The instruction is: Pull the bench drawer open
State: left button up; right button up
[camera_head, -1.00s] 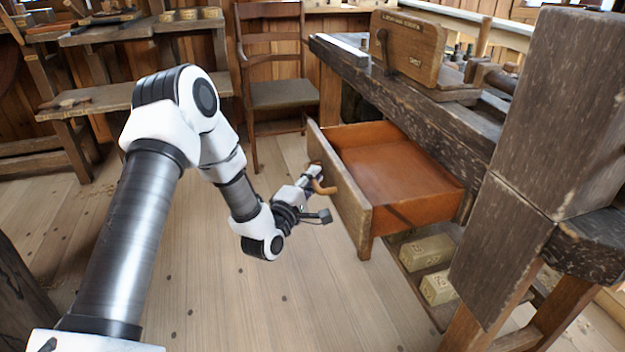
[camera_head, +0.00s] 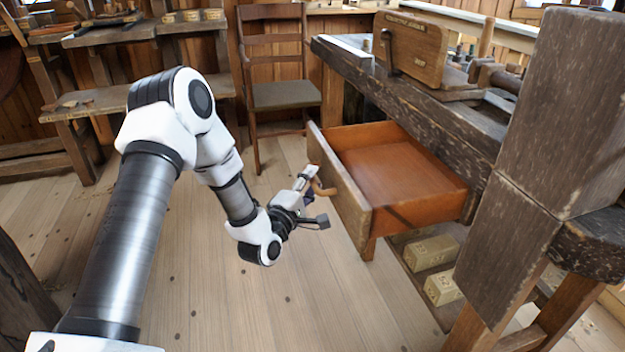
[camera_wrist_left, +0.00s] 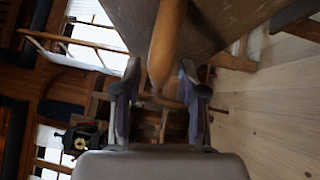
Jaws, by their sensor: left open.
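The bench drawer (camera_head: 395,178) is pulled well out of the bench, and its orange-brown inside is empty. Its curved wooden handle (camera_head: 323,188) sits on the front panel (camera_head: 340,195). My left gripper (camera_head: 309,181) is at the handle, in front of the panel. In the left wrist view the gripper's two fingers (camera_wrist_left: 160,72) stand apart, and the handle (camera_wrist_left: 168,40) shows between and just beyond their tips. I cannot tell if either finger touches it. My right gripper is not in view.
The dark workbench (camera_head: 430,110) carries a wooden vise board (camera_head: 410,45). Below the drawer, pale carved blocks (camera_head: 430,252) lie on a low shelf. A chair (camera_head: 283,95) stands behind. The plank floor (camera_head: 250,310) in front is clear.

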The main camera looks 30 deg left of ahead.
pick_arm(q)
jog(key=s+f, duration=0.1)
jog(key=s, duration=1)
jog(key=shift+d+f, duration=0.2)
jog(key=shift+d, duration=0.25)
jog(key=shift+f, duration=0.1)
jog(key=s+d+f+m+g+h, duration=0.2)
jog(key=s+d+f+m+g, duration=0.25)
jog(key=d+f, duration=0.4)
jog(key=s+d+f+m+g+h, duration=0.25)
jog(key=d+f+m+g, duration=0.25)
jog(key=f, duration=0.7)
jog(key=s+f+m+g+y, duration=0.1)
jog(key=s+f+m+g, duration=0.4)
jog(key=s, duration=0.4)
jog(key=s+f+m+g+y, duration=0.2)
jog(key=s+f+m+g, duration=0.25)
jog(key=s, duration=0.55)
notch_tip(320, 180, up, 27)
jog(key=m+p, duration=0.1)
jog(key=p, duration=2.6)
jog(key=shift+w+a+r, duration=0.2)
jog(key=shift+w+a, duration=0.1)
